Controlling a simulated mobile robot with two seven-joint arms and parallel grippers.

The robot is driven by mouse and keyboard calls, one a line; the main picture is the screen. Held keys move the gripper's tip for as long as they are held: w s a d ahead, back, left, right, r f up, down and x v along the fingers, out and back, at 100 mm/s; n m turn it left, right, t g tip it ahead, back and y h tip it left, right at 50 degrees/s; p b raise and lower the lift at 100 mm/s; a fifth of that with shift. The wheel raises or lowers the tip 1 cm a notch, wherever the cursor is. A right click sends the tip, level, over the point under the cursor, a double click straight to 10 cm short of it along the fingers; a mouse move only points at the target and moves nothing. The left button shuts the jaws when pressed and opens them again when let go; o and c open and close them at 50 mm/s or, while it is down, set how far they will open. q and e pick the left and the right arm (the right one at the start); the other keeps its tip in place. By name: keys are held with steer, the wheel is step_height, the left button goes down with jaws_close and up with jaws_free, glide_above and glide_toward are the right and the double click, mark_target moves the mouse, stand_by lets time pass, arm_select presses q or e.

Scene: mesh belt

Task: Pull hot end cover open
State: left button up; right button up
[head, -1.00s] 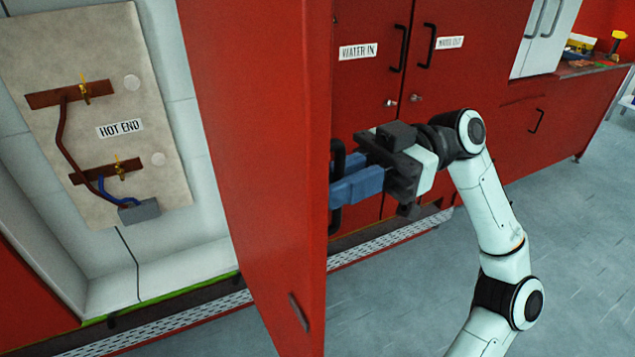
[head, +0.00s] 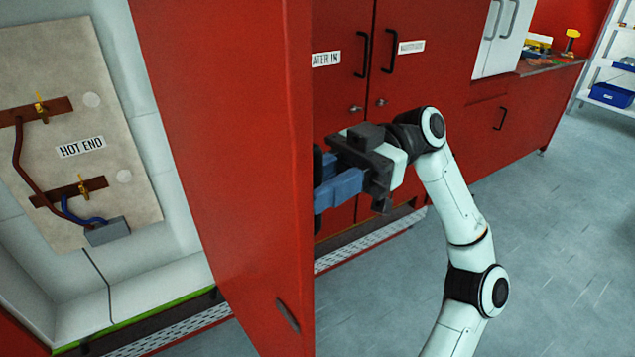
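The hot end cover (head: 225,150) is a tall red door standing wide open, swung out from the pale recess behind it. In the recess is a beige board (head: 75,190) labelled HOT END, with brown bars, brass fittings and a grey box. My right gripper (head: 325,185) is at the cover's outer face, its blue fingers closed around the black handle (head: 317,160). The cover's edge hides part of the fingertips and most of the handle. My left gripper is not in view.
Closed red doors (head: 345,75) with black handles and water labels stand behind my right gripper. A perforated step (head: 365,238) runs along the base. A red counter (head: 520,105) and a shelf with a blue bin (head: 612,95) are further right. Grey floor is open at lower right.

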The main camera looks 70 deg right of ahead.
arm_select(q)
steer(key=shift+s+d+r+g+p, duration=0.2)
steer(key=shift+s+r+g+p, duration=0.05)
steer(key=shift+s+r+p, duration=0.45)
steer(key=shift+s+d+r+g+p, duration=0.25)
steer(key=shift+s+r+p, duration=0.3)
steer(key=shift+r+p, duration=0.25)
arm_select(e)
steer(key=v, duration=1.3)
steer(key=shift+d, duration=0.2)
